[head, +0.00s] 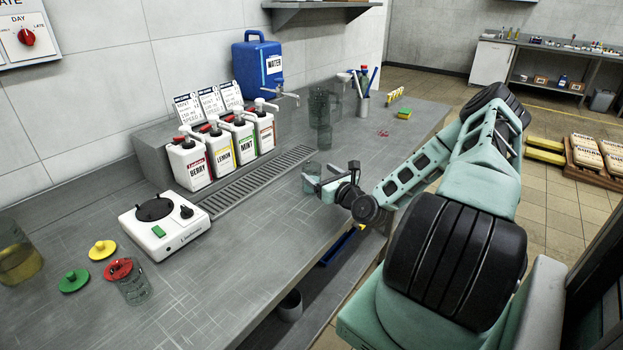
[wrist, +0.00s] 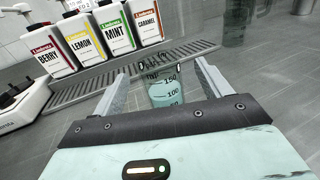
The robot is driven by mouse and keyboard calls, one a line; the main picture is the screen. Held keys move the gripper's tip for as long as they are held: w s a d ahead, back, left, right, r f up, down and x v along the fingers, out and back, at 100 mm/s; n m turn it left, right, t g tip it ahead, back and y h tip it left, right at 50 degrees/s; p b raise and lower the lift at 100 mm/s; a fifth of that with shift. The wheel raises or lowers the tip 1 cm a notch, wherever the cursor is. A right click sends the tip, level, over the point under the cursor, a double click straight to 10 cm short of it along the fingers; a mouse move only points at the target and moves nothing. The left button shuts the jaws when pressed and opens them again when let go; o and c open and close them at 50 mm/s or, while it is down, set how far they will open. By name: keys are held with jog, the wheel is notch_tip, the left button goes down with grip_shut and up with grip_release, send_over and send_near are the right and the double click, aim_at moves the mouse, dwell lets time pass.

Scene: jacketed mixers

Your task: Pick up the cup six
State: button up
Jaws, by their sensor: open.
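A clear glass cup (head: 311,170) stands on the steel counter at my gripper. In the wrist view the cup (wrist: 165,92) shows scale marks of 150 and 100 and a pale teal tint low down. I cannot read a six on it. My gripper (head: 317,182) is open, low over the counter, with one finger on each side of the cup. In the wrist view the jaws (wrist: 161,68) show gaps to the cup on both sides. The cup's base is hidden behind the gripper body.
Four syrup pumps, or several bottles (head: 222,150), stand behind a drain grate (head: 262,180). Tall clear cups (head: 320,108) stand farther back. The counter's middle is clear.

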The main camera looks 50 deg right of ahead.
aim_at(307, 165)
jog(key=shift+p+x, duration=0.95)
jog(key=shift+x, duration=2.25)
jog(key=shift+a, duration=0.1)
jog(key=c, duration=1.1)
